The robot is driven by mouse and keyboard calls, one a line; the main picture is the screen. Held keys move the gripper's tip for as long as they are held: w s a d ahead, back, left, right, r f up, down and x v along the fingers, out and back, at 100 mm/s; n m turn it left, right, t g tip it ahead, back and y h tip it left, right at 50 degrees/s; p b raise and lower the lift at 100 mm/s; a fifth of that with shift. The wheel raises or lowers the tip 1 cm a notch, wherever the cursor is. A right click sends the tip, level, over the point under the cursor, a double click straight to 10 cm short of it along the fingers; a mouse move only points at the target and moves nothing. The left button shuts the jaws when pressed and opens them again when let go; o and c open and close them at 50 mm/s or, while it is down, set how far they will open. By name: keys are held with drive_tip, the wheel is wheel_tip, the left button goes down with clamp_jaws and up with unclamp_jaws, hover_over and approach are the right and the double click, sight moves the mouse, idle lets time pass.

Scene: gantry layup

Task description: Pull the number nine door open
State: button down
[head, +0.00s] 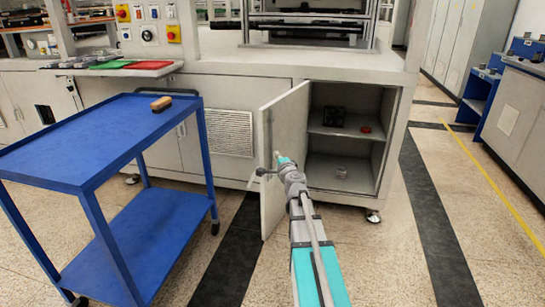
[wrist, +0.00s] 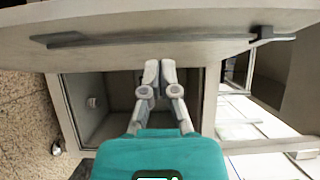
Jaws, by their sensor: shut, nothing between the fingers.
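The cabinet door (head: 287,125) stands swung out from the left side of a cabinet opening in the head view. No number can be read on it. In the wrist view the door (wrist: 150,18) crosses the top, with a long grey bar handle (wrist: 150,42) on its face. My gripper (head: 264,172) is in front of the door near its free edge in the head view. In the wrist view my gripper (wrist: 160,66) is shut and empty, its fingertips just below the bar and apart from it. Contact with the door cannot be told.
The open cabinet (head: 343,133) has a shelf with a dark item (head: 334,116) and a red item (head: 366,129); a small jar (head: 342,172) stands below. A blue cart (head: 100,140) with a brush (head: 161,103) stands left. Floor at the right is clear.

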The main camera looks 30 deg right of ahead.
drive_tip(key=s+a, duration=0.3)
drive_tip(key=a, duration=0.6)
drive_tip(key=shift+a, duration=0.15)
idle(0.5)
